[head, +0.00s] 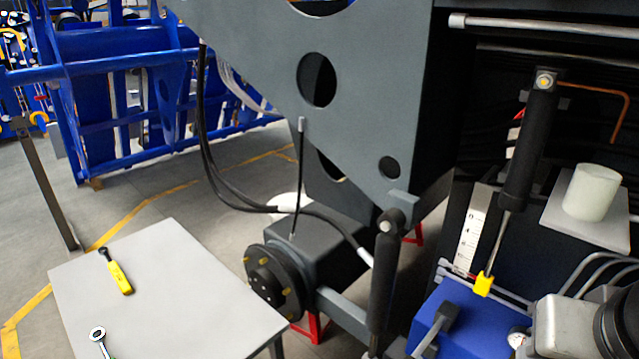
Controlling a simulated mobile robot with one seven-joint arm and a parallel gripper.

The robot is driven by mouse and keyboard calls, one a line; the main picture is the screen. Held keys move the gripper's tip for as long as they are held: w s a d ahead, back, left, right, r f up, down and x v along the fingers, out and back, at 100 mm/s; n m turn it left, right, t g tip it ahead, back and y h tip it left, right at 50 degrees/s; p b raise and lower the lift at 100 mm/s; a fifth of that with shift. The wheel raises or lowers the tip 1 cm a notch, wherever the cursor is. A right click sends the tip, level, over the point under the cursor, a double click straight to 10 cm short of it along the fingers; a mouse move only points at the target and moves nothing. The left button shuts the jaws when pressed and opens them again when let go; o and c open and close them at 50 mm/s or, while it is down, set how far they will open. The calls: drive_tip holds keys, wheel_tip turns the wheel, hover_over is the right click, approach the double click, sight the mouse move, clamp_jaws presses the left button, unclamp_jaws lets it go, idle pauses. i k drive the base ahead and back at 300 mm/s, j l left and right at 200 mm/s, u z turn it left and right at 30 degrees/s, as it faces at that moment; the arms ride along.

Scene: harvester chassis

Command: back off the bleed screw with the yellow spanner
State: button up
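The yellow spanner (118,277) lies on the grey table at the lower left, its dark head toward the back. A second spanner with a bright ring head (98,334) lies nearer the front of the same table, cut off by the lower picture edge. I cannot pick out the bleed screw for certain. A blue block (465,318) with a dark lever and a small round gauge (517,338) sits at the lower right. My gripper does not show in the head view.
The grey table (190,290) is mostly bare. The dark grey chassis (350,100) fills the middle, with a wheel hub (272,283), hanging black hoses (205,140) and upright cylinders (530,140). A white cup-like cylinder (592,191) stands on a plate at right. Open floor lies left.

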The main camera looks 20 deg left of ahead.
sight(126, 289)
drive_tip(key=j+u, duration=0.1)
drive_tip(key=u, duration=2.2)
